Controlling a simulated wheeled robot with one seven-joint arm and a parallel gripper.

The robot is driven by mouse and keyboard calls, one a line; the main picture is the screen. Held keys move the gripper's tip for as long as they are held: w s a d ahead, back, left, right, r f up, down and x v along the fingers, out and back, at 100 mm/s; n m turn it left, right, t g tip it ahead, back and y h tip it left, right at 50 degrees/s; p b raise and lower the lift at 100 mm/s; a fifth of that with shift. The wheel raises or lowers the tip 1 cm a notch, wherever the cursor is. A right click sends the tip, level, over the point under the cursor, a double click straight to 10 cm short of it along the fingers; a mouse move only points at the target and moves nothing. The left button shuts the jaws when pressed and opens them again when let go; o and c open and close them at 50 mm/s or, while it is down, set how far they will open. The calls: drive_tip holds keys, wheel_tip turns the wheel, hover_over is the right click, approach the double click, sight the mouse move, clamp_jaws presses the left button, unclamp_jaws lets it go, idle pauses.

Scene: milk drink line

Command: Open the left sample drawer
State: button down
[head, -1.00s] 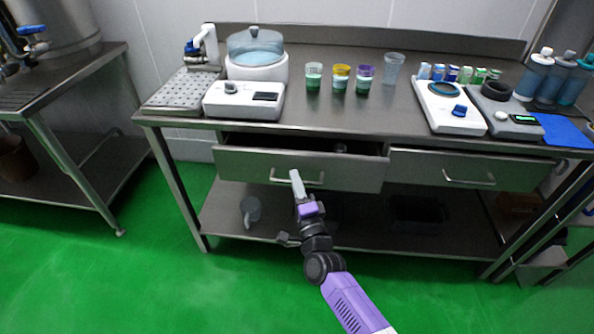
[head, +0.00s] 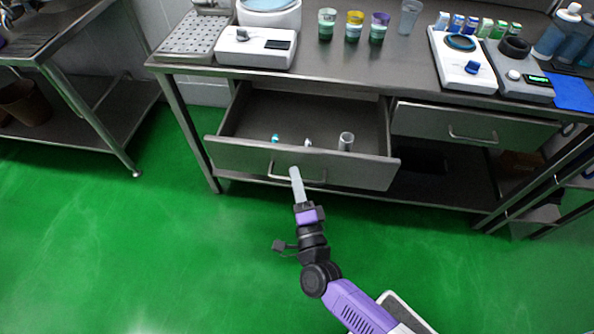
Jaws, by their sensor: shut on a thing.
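The left sample drawer (head: 232,155) is a steel drawer under the worktop, pulled well out so its inside shows. A few small items lie in it, among them a grey cylinder (head: 346,141) and a small teal-capped item (head: 275,139). Its bar handle (head: 317,182) is on the front panel. My gripper (head: 296,178) is at the left part of this handle, shut on it; the fingers partly hide the grip. The right drawer (head: 475,125) is closed.
The steel worktop (head: 330,70) carries a white scale (head: 255,47), several cups and bottles, and another white device (head: 462,62). A lower shelf (head: 465,185) lies beneath. The green floor (head: 190,250) in front is clear. Another steel table (head: 60,50) stands at the left.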

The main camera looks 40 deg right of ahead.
drive_tip(key=c, duration=1.5)
unclamp_jaws()
drive_tip(key=shift+o, duration=0.2)
drive_tip(key=b+v, duration=0.1)
drive_tip(key=v, duration=0.6)
drive_tip(key=shift+s+a, duration=0.25)
drive_tip(key=shift+s, duration=0.1)
drive_tip(key=shift+f, duration=0.15)
